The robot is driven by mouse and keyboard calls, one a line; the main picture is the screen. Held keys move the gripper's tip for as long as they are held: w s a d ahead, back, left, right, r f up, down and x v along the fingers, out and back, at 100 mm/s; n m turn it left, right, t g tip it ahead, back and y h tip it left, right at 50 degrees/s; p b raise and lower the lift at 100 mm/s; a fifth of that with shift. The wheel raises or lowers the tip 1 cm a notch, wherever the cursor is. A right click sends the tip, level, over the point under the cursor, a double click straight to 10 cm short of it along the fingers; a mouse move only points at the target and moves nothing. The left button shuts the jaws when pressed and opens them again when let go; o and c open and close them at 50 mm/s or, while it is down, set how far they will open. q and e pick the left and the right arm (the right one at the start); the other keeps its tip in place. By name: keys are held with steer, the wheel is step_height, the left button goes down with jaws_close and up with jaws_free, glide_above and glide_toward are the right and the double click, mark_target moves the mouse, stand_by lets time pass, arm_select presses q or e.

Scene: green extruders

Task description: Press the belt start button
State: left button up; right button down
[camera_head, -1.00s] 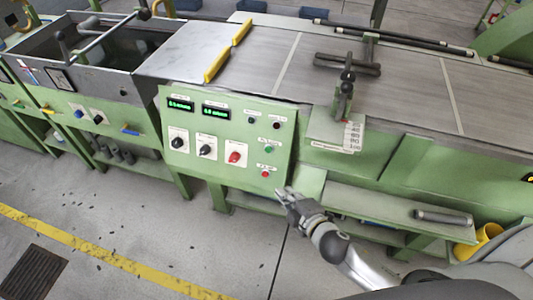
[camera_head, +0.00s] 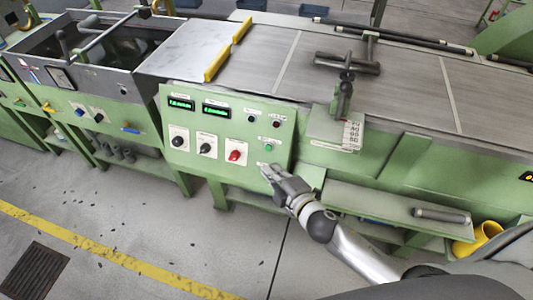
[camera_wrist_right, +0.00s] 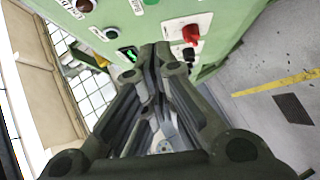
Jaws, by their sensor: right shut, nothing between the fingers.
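The green control panel (camera_head: 228,150) on the machine front carries several buttons. A green button (camera_head: 268,147) sits at its right side, below a dark button (camera_head: 250,119) and a red button (camera_head: 277,124). Their small labels are not legible. My right gripper (camera_head: 266,168) is shut and empty, its tips in front of the panel just below the green button. It covers the lower red button. In the right wrist view the shut fingers (camera_wrist_right: 160,52) point at the panel; the green button (camera_wrist_right: 150,2) is cut by the top edge. Contact cannot be told. My left gripper is not in view.
Black knobs and a red knob (camera_head: 235,156) sit left of the tips, under two green displays (camera_head: 216,111). A shelf (camera_head: 385,209) with a grey roller (camera_head: 441,216) stands to the right. Open floor lies in front, with a yellow line (camera_head: 95,257).

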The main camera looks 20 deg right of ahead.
mark_target(268, 148)
steer(key=w+f, duration=0.1)
steer(key=w, duration=0.1)
steer(key=w+f, duration=0.1)
steer(key=w, duration=0.2)
steer(key=w+f, duration=0.1)
steer(key=w, duration=0.2)
steer(key=shift+w+d, duration=0.25)
steer(key=shift+d, duration=0.15)
